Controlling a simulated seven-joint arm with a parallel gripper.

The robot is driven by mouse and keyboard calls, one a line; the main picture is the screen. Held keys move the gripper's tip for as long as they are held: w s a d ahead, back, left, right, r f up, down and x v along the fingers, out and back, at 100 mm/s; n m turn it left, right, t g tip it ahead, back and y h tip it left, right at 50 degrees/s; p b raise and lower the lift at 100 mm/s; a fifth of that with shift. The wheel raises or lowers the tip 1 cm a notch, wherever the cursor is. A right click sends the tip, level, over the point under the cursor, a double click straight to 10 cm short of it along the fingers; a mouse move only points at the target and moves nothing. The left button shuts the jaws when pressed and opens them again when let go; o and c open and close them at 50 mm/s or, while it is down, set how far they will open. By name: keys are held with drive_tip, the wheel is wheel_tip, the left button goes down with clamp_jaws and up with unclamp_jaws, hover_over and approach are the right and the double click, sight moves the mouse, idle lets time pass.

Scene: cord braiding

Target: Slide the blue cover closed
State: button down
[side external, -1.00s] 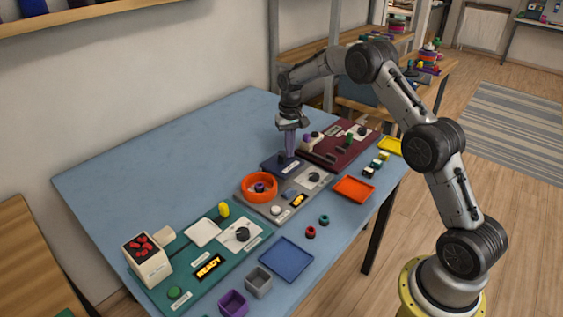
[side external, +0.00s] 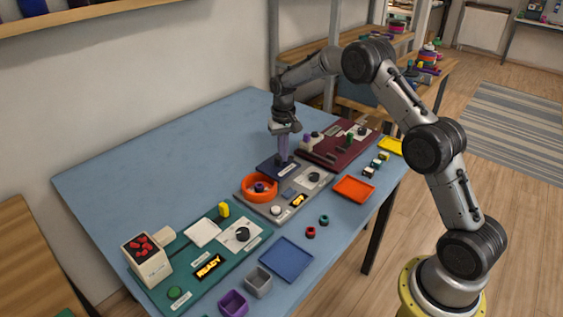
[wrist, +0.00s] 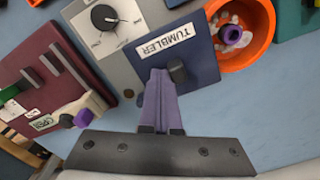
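The blue cover (side external: 268,169) is a flat dark blue plate beside the orange bowl (side external: 259,198) on the grey panel. The bowl's opening is uncovered. In the wrist view, the cover (wrist: 206,62) carries a TUMBLER label and a dark knob (wrist: 177,70). My gripper (side external: 284,157) points down at the cover with its purple fingers together. In the wrist view, the fingertips (wrist: 159,74) are against or very close to the knob, on its side away from the orange bowl (wrist: 262,42). The knob is not between the fingers. Pale pieces and a purple post lie inside the bowl.
A dark red panel (side external: 325,152) stands behind the cover, and a green panel (side external: 185,245) is at the front left. An orange tray (side external: 354,189), a blue tray (side external: 286,260) and small rings lie along the near edge. The table's far left is clear.

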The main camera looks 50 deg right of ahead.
sight(268, 173)
drive_tip(key=shift+a, duration=4.25)
drive_tip(key=shift+d, duration=0.25)
drive_tip(key=shift+d, duration=0.45)
wheel_tip(268, 173, up, 11)
